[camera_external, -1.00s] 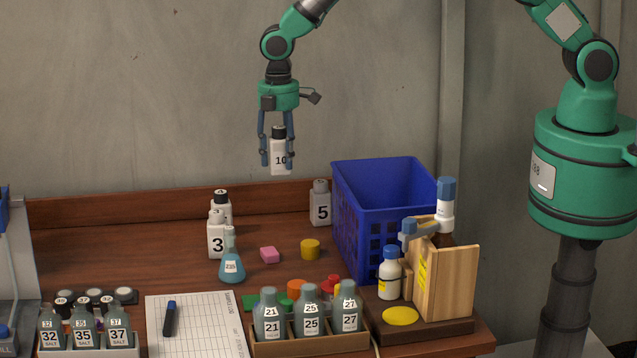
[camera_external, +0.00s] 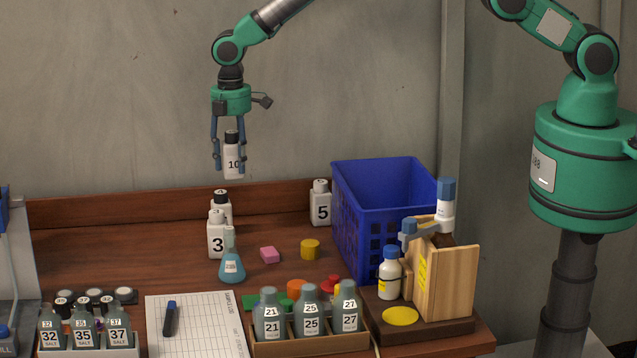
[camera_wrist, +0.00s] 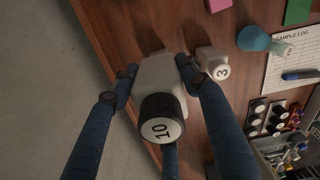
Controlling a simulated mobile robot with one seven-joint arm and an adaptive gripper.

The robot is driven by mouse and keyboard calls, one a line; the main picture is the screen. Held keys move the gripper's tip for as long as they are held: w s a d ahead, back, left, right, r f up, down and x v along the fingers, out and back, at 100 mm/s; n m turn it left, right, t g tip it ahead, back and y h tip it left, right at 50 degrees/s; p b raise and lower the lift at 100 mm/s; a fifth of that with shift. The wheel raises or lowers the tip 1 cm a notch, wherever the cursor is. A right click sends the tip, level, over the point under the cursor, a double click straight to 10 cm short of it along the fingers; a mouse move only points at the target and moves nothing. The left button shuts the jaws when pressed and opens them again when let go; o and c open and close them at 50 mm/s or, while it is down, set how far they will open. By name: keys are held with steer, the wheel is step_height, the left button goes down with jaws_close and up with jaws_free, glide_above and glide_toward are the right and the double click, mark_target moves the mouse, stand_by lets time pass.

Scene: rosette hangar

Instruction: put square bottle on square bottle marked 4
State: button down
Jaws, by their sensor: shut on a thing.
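My gripper (camera_external: 230,168) is shut on a white square bottle with a black cap marked 10 (camera_external: 233,161), held upright in the air above the back of the bench. In the wrist view the fingers (camera_wrist: 155,68) clasp bottle 10 (camera_wrist: 158,75) from both sides. Below it in the external view stands another white square bottle (camera_external: 227,208) with a dark cap that seems to read 4. It is partly hidden behind the square bottle marked 3 (camera_external: 215,240). Bottle 3 also shows in the wrist view (camera_wrist: 212,66); I cannot make out bottle 4 there.
Square bottle 5 (camera_external: 320,205) stands by the blue crate (camera_external: 352,225). A blue flask (camera_external: 231,268), pink block (camera_external: 269,255) and yellow cylinder (camera_external: 310,250) stand near bottle 3. Racked bottles line the front. The wooden back ledge (camera_external: 120,206) runs behind.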

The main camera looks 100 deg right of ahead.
steer(key=shift+w+d+f, duration=0.1)
steer(key=shift+w+d, duration=0.1)
steer(key=shift+w, duration=0.7)
steer(key=shift+w+d+f, duration=0.1)
steer(key=shift+w+d, duration=0.1)
steer(key=shift+w, duration=0.7)
steer(key=shift+f+p, duration=0.1)
steer(key=shift+p, duration=0.2)
steer(key=shift+f+p, duration=0.4)
steer(key=shift+f, duration=1.2)
steer(key=shift+f, duration=0.2)
steer(key=c, duration=0.9)
jaws_free()
steer(key=shift+r, duration=0.2)
step_height(320, 180, up, 12)
steer(key=shift+r+b, duration=0.1)
steer(key=shift+b, duration=0.95)
